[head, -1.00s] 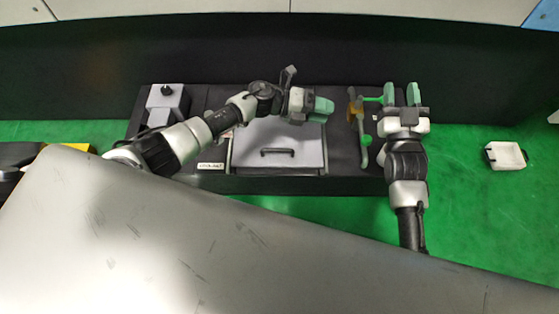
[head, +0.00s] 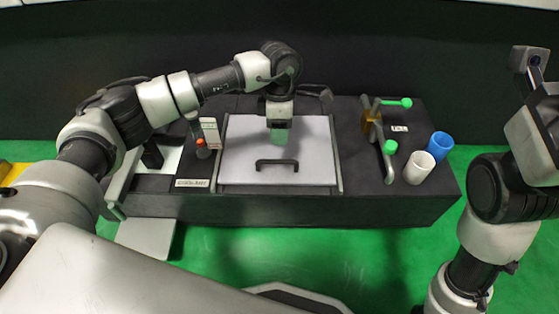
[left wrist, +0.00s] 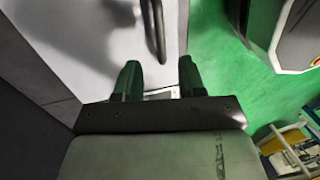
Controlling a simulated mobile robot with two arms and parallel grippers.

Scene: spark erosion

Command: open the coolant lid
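The coolant lid (head: 308,165) is a light grey flat panel in the middle of the black machine bench. It lies closed, with a black bar handle (head: 277,163) near its front edge. My left gripper (head: 279,138) hangs over the lid, just behind the handle in the head view. In the left wrist view its green fingers (left wrist: 158,78) are apart with nothing between them. The handle (left wrist: 159,32) shows beyond the fingertips, apart from them. My right arm is at the right edge of the head view, and its fingers are not visible.
On the bench right of the lid are an orange-brown fixture (head: 371,122) with green knobs, a white cup (head: 418,167) and a blue cup (head: 440,146). Green floor lies in front.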

